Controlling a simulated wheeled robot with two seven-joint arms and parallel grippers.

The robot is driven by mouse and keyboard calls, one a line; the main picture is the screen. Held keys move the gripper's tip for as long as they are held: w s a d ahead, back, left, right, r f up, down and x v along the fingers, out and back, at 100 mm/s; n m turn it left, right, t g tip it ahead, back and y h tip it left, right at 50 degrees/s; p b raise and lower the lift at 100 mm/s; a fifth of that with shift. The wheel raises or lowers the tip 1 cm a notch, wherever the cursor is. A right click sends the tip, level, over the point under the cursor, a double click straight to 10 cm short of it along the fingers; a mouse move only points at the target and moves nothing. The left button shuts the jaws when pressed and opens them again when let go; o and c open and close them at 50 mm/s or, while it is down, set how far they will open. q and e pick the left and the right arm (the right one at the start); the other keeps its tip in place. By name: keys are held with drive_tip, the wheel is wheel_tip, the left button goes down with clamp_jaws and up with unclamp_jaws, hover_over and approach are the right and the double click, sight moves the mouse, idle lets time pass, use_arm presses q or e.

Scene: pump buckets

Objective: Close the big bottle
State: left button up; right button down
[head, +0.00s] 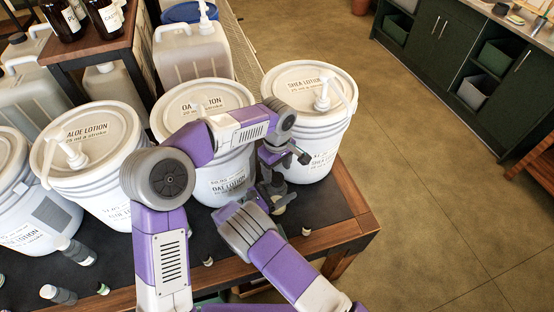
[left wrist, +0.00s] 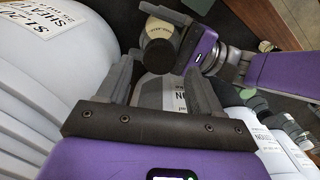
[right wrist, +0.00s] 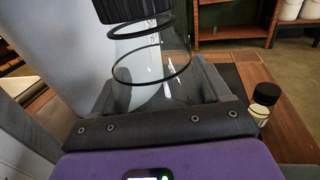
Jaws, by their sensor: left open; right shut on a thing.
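In the right wrist view, my right gripper (right wrist: 160,90) is shut on a clear big bottle (right wrist: 155,75) with dark rings. A black ribbed cap (right wrist: 135,8) shows above the rings; I cannot tell whether it is seated. In the left wrist view, my left gripper (left wrist: 160,75) is open, with a round pale-topped dark piece (left wrist: 160,38) just beyond its fingertips, near my right arm. In the head view, my left gripper (head: 277,165) is close above my right gripper (head: 268,197), in front of the buckets. The held bottle is mostly hidden there.
The shea lotion bucket (head: 312,130) stands close at the right. The oat lotion bucket (head: 235,178) is behind my arms, and the aloe lotion bucket (head: 90,165) is left. Small bottles (head: 77,252) stand along the table's front. A black-capped bottle (right wrist: 265,105) is near the right finger.

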sight(277, 177)
use_arm(q)
drive_tip(key=shift+f, duration=1.7)
drive_tip(key=c, duration=1.1)
drive_tip(key=m, duration=0.9)
drive_tip(key=shift+m, duration=0.3)
drive_tip(key=m, duration=0.5)
drive_tip(key=shift+m, duration=0.3)
drive_tip(key=m, duration=0.4)
